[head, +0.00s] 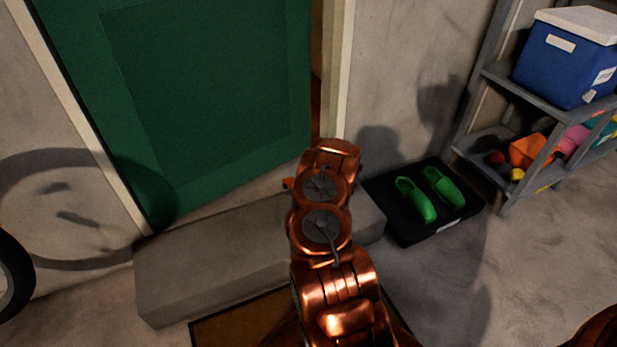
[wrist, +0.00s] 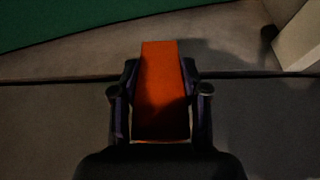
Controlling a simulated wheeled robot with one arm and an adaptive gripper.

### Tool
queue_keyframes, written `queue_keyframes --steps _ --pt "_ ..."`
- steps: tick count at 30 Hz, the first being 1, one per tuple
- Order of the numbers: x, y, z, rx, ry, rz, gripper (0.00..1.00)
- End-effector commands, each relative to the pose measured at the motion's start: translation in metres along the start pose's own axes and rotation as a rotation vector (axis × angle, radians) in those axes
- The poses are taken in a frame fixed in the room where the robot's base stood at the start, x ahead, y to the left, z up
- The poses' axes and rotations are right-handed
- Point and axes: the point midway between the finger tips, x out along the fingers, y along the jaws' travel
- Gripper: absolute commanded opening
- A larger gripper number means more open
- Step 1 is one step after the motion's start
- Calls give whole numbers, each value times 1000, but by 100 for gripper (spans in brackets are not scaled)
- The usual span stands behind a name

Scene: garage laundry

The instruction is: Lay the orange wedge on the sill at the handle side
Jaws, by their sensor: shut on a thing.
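My gripper (wrist: 160,95) is shut on the orange wedge (wrist: 162,75), which points forward between the two fingers. In the head view my arm hides most of it, and only a small orange bit (head: 288,184) shows at the arm's left. The green door (head: 210,90) stands a little open, with a narrow gap at its right edge. The pale sill strip (head: 252,192) runs under the door, behind the grey step. In the wrist view the sill (wrist: 85,60) lies ahead, under the wedge's far end. I cannot tell whether the wedge touches it. The door handle is not visible.
The grey concrete step (head: 215,260) lies in front of the door, with a brown mat (head: 235,322) before it. A black tray (head: 408,232) with green shoes sits right of the step. A metal shelf (head: 485,160) holds a blue cooler (head: 562,65). A wheel (head: 12,275) shows at left.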

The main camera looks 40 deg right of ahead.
Motion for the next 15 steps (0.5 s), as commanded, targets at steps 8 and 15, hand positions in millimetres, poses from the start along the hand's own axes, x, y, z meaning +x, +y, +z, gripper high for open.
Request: queue_keyframes --steps 8,15 --pt "31 -38 6 -3 -3 -3 5" --pt "54 -66 11 -2 -2 -2 5"
